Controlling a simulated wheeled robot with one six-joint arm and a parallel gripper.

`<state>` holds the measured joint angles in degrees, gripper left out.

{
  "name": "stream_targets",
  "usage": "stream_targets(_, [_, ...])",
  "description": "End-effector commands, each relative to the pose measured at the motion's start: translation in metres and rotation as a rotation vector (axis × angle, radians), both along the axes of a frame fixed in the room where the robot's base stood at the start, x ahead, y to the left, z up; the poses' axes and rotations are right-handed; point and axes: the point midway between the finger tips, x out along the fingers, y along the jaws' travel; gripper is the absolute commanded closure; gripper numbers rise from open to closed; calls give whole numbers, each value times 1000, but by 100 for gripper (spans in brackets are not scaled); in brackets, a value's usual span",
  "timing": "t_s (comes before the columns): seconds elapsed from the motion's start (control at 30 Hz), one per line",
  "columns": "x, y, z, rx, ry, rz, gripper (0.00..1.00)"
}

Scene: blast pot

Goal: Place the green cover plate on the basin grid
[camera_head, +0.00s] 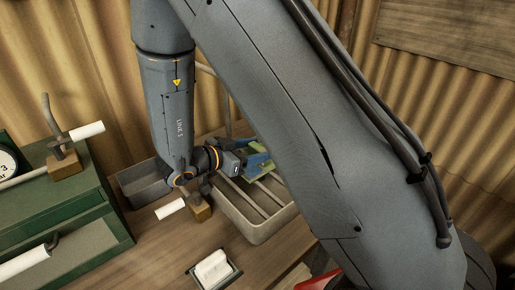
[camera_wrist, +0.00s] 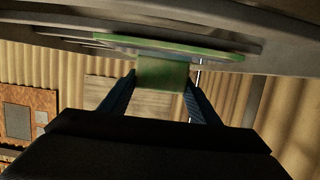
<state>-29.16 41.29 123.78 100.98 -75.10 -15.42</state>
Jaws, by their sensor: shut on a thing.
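The green cover plate (camera_head: 264,178) is over the far part of the grey basin (camera_head: 243,222), partly hidden by my gripper (camera_head: 257,162) and my arm. In the wrist view, my gripper (camera_wrist: 160,82) has its blue fingers shut on a green upright tab of the cover plate (camera_wrist: 163,73). The plate's flat edge shows beyond the tab, close to grey surfaces that look like the basin's bars and rim. I cannot tell whether the plate touches the grid (camera_head: 268,207).
A wooden block with a white-handled lever (camera_head: 200,208) stands left of the basin. A smaller grey tray (camera_head: 146,183) is behind it. A green cabinet with a gauge (camera_head: 60,225) fills the left. A white item on a small tray (camera_head: 213,268) lies in front. A corrugated wall stands behind.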

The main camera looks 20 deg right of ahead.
Motion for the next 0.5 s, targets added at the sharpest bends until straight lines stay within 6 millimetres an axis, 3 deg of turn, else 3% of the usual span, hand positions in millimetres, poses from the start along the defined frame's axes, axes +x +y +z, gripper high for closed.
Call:
stream_targets(0.37, [1,0,-3,-3,-4,0,100])
stream_targets(0.4, [1,0,-3,-2,-4,0,39])
stream_targets(0.5, [1,0,-3,-2,-3,0,22])
